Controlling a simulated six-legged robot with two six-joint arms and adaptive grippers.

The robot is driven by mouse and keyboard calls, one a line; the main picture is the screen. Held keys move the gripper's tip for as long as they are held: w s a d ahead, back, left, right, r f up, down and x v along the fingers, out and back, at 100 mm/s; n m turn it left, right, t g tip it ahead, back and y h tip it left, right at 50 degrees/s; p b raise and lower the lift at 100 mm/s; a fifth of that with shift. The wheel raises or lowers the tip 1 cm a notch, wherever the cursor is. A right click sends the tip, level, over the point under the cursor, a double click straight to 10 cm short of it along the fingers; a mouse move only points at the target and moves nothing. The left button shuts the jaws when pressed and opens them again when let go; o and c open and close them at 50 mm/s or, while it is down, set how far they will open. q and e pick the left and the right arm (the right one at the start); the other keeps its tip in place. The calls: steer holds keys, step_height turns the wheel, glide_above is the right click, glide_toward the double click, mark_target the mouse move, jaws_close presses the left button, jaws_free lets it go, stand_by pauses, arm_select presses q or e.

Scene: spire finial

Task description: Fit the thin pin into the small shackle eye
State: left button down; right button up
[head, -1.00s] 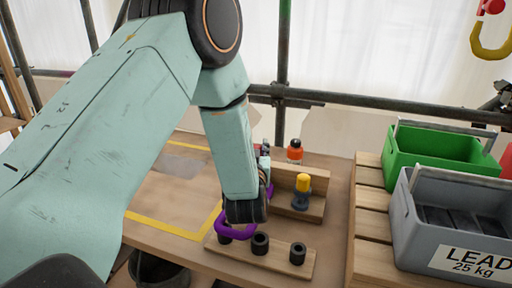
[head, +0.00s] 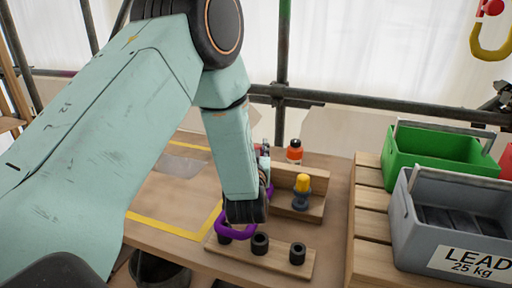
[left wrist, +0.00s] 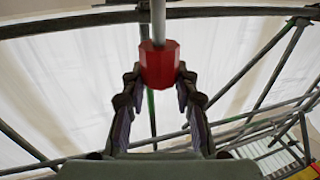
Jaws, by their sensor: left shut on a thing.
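My left gripper (head: 247,211) points down over the wooden bench, at the back of the purple shackle (head: 236,232). In the left wrist view, its two fingers (left wrist: 160,95) are shut on the red faceted head of a pin (left wrist: 160,66). The pin's thin grey shank runs away from the fingers, out of the top of the picture. In the head view the red head and shank are hidden by the gripper. The purple shackle is at the left end of a wooden strip; its eye is hidden, and I cannot tell whether the pin touches it. My right gripper is not in view.
The wooden strip (head: 280,258) has black sockets (head: 260,243). Behind it stands a wooden rack (head: 318,208) with a yellow-topped grey piece (head: 302,190). An orange bottle (head: 294,152) stands further back. Grey (head: 455,225) and green (head: 440,150) crates stand at right. The bench's left side is clear.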

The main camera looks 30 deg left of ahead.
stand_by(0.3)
arm_select(q)
steer(key=shift+f+b, duration=0.75)
steer(key=shift+f, duration=0.4)
steer(key=c, duration=1)
jaws_free()
steer(key=shift+o, duration=0.2)
steer(key=shift+s+f, duration=0.1)
steer(key=v, duration=1.2)
